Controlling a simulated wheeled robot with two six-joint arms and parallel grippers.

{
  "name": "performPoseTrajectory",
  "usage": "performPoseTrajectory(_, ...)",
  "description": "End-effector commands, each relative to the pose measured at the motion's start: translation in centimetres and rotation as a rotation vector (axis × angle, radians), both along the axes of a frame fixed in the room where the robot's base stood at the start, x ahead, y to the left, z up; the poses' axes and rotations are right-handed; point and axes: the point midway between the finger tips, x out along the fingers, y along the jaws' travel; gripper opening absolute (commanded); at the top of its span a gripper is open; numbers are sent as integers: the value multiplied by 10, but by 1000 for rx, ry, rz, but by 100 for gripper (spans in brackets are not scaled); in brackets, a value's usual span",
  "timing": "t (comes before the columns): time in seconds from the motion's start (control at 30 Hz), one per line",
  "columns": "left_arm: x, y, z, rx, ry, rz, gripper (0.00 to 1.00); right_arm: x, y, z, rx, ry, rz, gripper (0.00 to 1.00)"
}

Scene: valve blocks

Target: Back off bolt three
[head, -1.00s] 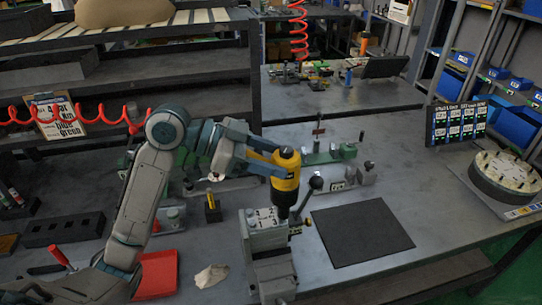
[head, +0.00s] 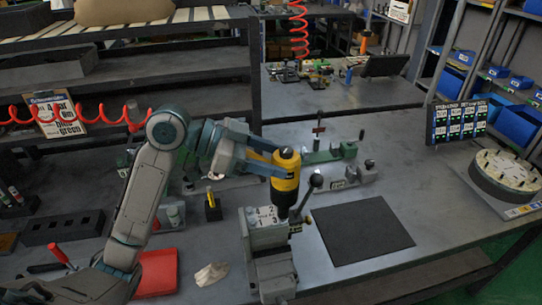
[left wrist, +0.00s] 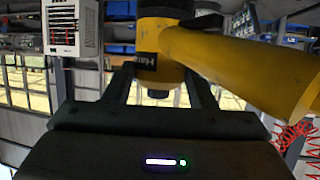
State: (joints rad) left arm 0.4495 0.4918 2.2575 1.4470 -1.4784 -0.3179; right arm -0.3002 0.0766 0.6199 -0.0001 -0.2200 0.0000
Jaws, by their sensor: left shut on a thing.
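My left gripper (head: 276,163) is shut on a yellow and black power tool (head: 286,177), which hangs upright. In the left wrist view the yellow tool (left wrist: 235,62) fills the space between the fingers. The valve block (head: 259,228) has a pale top face marked with several numbers, 3 at its front right. The tool's dark lower end (head: 284,206) is at the block's right rear side in the head view. I cannot tell whether it touches a bolt; its tip is hidden. My right gripper is not in view.
A black-knobbed lever (head: 315,181) stands close to the right of the tool. A dark mat (head: 362,231) lies on the bench at right, with a round fixture (head: 506,175) beyond. A red tray (head: 157,273) and crumpled cloth (head: 211,274) lie at front left.

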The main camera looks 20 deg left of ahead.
Motion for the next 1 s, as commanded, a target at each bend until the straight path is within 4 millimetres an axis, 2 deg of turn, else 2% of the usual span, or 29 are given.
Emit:
performPoseTrajectory(0.53, 0, 0, -10, -3, -3, -1, 14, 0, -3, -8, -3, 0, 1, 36)
performPoseTrajectory(1.0, 0, 0, -10, -3, -3, -1, 14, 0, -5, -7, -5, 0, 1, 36)
